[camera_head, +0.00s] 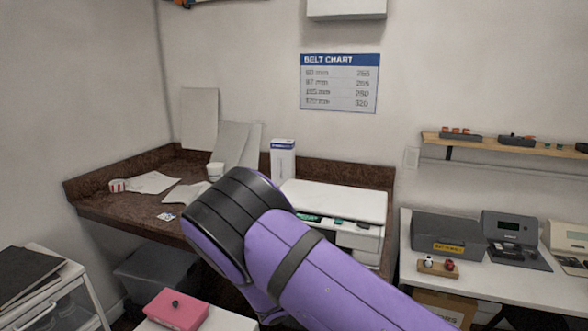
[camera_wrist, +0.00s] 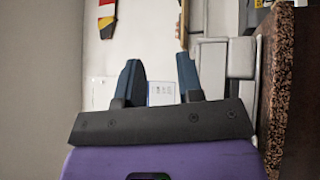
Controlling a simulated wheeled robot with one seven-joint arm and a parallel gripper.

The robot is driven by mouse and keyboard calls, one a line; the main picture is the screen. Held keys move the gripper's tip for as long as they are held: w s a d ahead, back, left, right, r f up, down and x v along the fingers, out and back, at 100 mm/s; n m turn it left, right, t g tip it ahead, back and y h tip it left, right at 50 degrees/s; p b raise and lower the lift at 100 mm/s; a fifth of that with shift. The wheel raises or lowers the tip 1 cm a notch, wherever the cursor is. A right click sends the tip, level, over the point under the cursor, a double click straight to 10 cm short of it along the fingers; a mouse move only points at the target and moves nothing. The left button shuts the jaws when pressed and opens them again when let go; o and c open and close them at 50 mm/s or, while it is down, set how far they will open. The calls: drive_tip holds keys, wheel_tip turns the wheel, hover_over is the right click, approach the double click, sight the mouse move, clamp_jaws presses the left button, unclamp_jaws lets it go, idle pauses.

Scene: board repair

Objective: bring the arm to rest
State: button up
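My purple arm crosses the lower middle of the head view, in front of the brown corner counter (camera_head: 110,207) and the white printer-like unit (camera_head: 335,201). The arm is bent, and its end is hidden there. In the wrist view my gripper (camera_wrist: 159,62) shows two dark blue fingers standing well apart. Nothing is held between them. A small white sheet with a blue edge (camera_wrist: 161,93) shows in the gap, behind the fingers.
A white bench (camera_head: 505,282) on the right bears a grey box (camera_head: 447,235) and grey devices. A pink box (camera_head: 176,309) stands at the lower left. A wall shelf (camera_head: 510,146) is at the right. A speckled brown edge (camera_wrist: 278,80) shows in the wrist view.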

drive_tip(key=s+d+r+m+g+y, duration=0.2)
drive_tip(key=s+d+r+g+y, duration=0.3)
drive_tip(key=d+r, duration=0.35)
drive_tip(key=s+d+r+m+g+y, duration=0.1)
drive_tip(key=s+d+r+g+y, duration=0.3)
drive_tip(key=d+r+y, duration=0.45)
drive_tip(key=s+d+r+t+y, duration=0.1)
drive_tip(key=s+r+t+y, duration=0.2)
drive_tip(key=s+r, duration=0.4)
drive_tip(key=s+d+r+t+y, duration=0.1)
drive_tip(key=s+r+t+y, duration=0.2)
drive_tip(key=s, duration=1)
drive_tip(key=shift+d+r+n+t+y, duration=0.35)
drive_tip(key=shift+r+t, duration=0.75)
drive_tip(key=shift+r, duration=0.9)
